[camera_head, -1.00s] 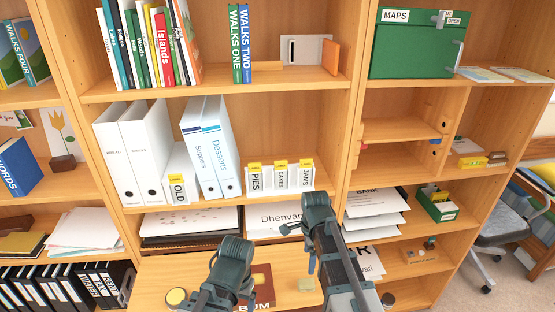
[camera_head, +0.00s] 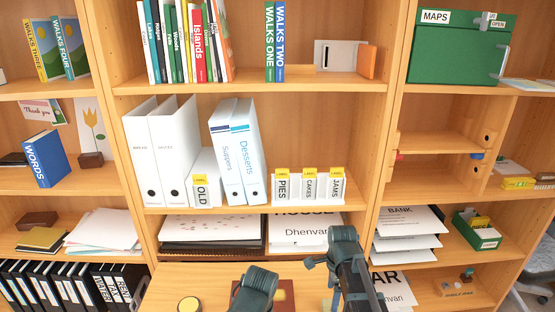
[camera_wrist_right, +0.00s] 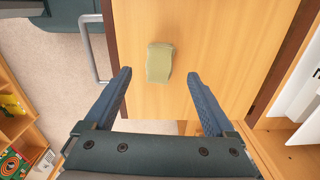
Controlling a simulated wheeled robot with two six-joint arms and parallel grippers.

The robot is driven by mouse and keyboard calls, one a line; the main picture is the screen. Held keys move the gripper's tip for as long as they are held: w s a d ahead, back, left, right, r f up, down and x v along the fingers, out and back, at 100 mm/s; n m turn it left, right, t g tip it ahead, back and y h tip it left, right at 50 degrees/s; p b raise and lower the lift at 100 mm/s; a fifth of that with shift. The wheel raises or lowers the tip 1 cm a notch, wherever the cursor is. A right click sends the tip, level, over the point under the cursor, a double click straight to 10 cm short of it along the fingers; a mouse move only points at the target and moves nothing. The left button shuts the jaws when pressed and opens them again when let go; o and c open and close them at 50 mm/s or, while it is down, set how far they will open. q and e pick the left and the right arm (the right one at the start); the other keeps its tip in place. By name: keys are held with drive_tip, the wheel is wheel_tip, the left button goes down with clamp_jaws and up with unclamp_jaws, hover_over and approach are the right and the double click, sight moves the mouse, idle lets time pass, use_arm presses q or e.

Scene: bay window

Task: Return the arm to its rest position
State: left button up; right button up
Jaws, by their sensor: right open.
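My right gripper (camera_wrist_right: 158,80) shows in the right wrist view with its two blue fingers spread wide and nothing between them. It is above a wooden surface (camera_wrist_right: 215,35), with a small greenish-beige block (camera_wrist_right: 160,62) lying just past the fingertips. In the head view my right arm (camera_head: 345,250) rises at the bottom, right of centre; its gripper cannot be made out there. My left arm (camera_head: 256,285) shows at the bottom centre, and its gripper is out of view.
A shelf unit holds binders (camera_head: 170,150), small label boxes (camera_head: 308,188) and a green MAPS box (camera_head: 460,50). Under the arms is a wooden desktop with a yellow-topped round item (camera_head: 189,304) and a dark red book (camera_head: 284,292). The wrist view shows a metal handle (camera_wrist_right: 92,45) at left.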

wheel_tip(320, 180, down, 4)
drive_tip(key=b, duration=0.3)
drive_tip(key=shift+f, duration=0.1)
